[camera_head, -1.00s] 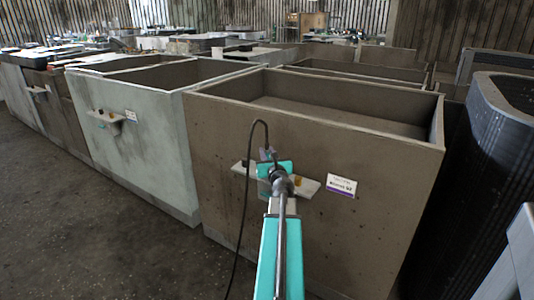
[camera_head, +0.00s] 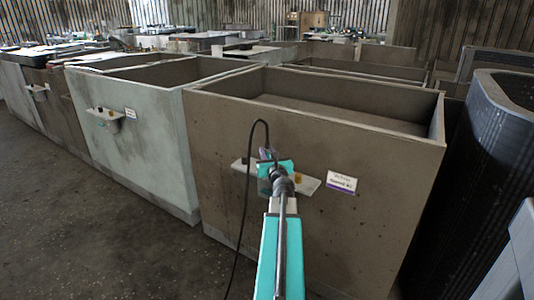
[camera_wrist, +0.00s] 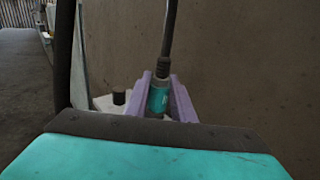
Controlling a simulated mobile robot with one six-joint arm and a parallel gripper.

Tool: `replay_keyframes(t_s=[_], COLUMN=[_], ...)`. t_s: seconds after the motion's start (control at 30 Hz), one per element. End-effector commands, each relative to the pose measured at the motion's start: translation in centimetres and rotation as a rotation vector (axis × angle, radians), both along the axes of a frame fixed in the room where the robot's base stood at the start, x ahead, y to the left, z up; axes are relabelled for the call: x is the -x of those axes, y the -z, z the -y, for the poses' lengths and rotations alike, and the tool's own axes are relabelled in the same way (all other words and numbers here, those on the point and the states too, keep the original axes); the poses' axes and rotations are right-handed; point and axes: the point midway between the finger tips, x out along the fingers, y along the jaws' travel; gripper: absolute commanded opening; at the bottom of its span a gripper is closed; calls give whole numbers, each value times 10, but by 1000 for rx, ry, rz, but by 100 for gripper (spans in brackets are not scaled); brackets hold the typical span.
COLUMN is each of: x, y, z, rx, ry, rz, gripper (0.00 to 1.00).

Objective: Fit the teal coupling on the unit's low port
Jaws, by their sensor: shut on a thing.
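My gripper (camera_wrist: 163,98) has two purple fingers shut on the teal coupling (camera_wrist: 158,100), which sits at the end of a dark hose rising out of the top of the wrist view. In the head view my gripper (camera_head: 267,153) is small, in front of the brown unit's (camera_head: 385,190) front wall, near the pale shelf (camera_head: 309,186). The coupling's far end is hidden behind my wrist in the wrist view. I cannot tell whether it touches a port. The low port itself is not clearly visible.
A black knob (camera_wrist: 118,96) stands on the shelf to the left of my fingers. A yellow fitting (camera_head: 299,178) is on the shelf's right part. The black cable (camera_head: 241,215) loops up and hangs to the floor. A pale green unit (camera_head: 150,140) stands left.

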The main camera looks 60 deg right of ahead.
Motion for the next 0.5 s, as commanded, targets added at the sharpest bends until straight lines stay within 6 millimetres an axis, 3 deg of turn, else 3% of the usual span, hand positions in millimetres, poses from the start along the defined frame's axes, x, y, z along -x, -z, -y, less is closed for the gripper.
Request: replay_keyframes(t_s=[0.5], x=[0], y=[9], z=[0], rx=[1], ry=[0], rz=[1], gripper=[0])
